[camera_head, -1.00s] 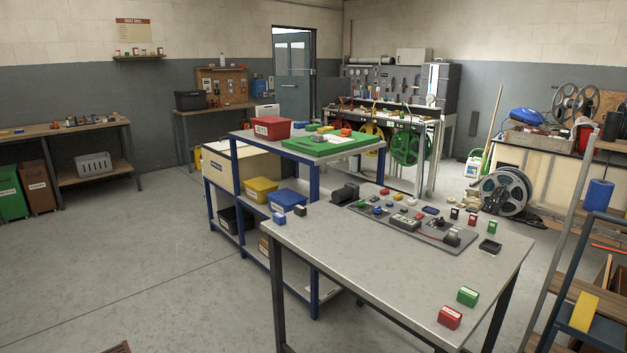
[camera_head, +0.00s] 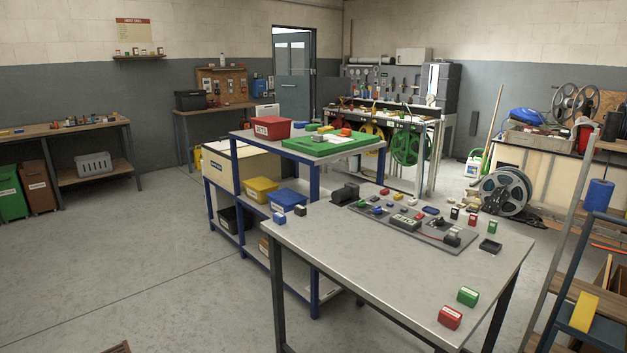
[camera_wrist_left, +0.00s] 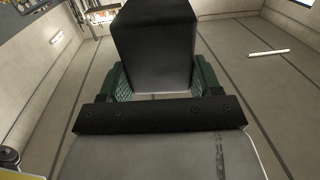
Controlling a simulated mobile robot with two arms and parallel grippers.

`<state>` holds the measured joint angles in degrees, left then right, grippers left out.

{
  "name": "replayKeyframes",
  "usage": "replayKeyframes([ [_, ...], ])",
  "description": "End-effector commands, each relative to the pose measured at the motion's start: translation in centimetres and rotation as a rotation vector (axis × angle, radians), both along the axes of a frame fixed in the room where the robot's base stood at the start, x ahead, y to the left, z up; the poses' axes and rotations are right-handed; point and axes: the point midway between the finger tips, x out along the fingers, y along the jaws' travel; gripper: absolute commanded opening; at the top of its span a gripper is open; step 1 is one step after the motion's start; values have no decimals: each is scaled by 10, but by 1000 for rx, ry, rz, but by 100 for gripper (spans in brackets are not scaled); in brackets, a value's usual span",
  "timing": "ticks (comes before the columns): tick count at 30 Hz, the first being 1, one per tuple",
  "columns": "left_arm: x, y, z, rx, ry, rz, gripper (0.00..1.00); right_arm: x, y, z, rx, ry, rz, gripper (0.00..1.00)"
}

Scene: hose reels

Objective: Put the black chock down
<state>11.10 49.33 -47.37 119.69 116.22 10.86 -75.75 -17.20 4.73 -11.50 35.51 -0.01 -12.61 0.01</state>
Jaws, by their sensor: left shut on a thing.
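The black chock (camera_wrist_left: 155,48) fills the upper middle of the left wrist view as a dark block. My left gripper (camera_wrist_left: 156,82) is shut on it, with a green pad on each side. The far end of the chock runs out of the top of that view. Neither gripper shows in the head view, and my right gripper is in no view.
A grey-topped table (camera_head: 370,265) stands in front. A red block (camera_head: 450,317) and a green block (camera_head: 468,296) sit near its right front. A small black block (camera_head: 300,210) and a blue block (camera_head: 279,218) are at its left edge. Its middle is clear.

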Motion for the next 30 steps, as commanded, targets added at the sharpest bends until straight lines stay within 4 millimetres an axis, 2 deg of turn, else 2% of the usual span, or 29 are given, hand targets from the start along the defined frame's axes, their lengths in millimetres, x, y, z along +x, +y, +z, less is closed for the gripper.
replayKeyframes([
  [14, -26, 30, 0, -10, 10, 327, 26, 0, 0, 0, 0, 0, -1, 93],
  [21, -56, 66, -2, -2, 6, 608, 26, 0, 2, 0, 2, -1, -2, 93],
  [25, -69, 80, -3, -1, 2, 711, 26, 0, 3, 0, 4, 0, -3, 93],
  [30, -66, 72, 0, -3, -2, 729, 26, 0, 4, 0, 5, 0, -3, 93],
])
